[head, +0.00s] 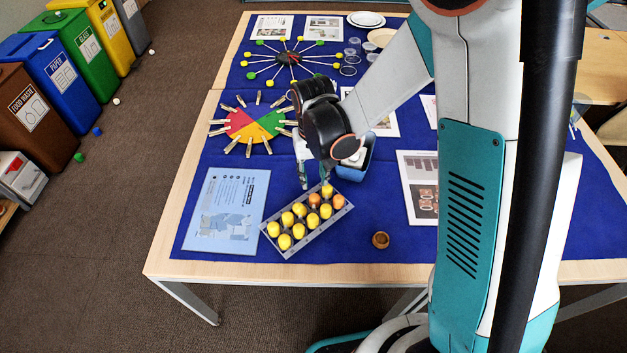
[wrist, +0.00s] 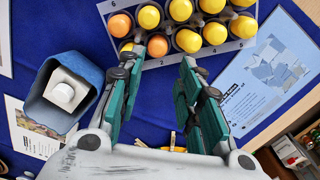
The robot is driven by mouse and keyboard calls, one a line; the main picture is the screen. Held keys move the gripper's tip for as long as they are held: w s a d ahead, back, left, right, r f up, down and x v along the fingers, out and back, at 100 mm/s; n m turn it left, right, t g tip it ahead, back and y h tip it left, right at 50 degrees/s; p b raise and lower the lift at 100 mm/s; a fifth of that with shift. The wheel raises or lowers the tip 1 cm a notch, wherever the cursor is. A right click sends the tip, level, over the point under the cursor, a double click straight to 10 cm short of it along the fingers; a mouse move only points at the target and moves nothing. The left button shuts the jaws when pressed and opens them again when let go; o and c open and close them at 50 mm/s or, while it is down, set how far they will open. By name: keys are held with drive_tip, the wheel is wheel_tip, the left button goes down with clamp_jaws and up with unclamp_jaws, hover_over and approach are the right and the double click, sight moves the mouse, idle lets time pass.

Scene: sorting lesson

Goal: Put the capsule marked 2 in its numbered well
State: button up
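A light grey tray (head: 318,232) with two rows of wells holds several yellow capsules (head: 299,230) and a few orange ones. In the wrist view the tray (wrist: 255,42) crosses the top, with a 6 readable at its far left. No mark on a capsule is legible, so I cannot tell which one is marked 2. My gripper (head: 314,184) is over the tray's far edge, fingers pointing down. In the wrist view my gripper (wrist: 163,56) has spread teal fingers. An orange capsule (wrist: 157,45) lies in line with the gap, with no visible grip on it.
A blue open box (wrist: 62,95) with a white object inside stands beside my gripper. A small brown round piece (head: 380,240) lies right of the tray. A light blue sheet (head: 226,210) lies left, and a coloured wheel with clothespins (head: 253,125) lies behind.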

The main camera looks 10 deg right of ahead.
drive_tip(key=s+d+r+t, duration=0.1)
drive_tip(key=s+d+r, duration=0.1)
drive_tip(key=r, duration=0.5)
drive_tip(key=s+d+r+t, duration=0.2)
drive_tip(key=d+r, duration=0.1)
drive_tip(key=r, duration=0.5)
drive_tip(key=s+d+r+t, duration=0.2)
drive_tip(key=s+r, duration=0.2)
drive_tip(key=s, duration=0.1)
drive_tip(key=s+d+r+t, duration=0.2)
drive_tip(key=s+d+r, duration=0.1)
drive_tip(key=s, duration=0.3)
drive_tip(key=shift+s+d+r+m, duration=0.15)
drive_tip(key=shift+d+r+m, duration=0.15)
drive_tip(key=shift+r, duration=0.05)
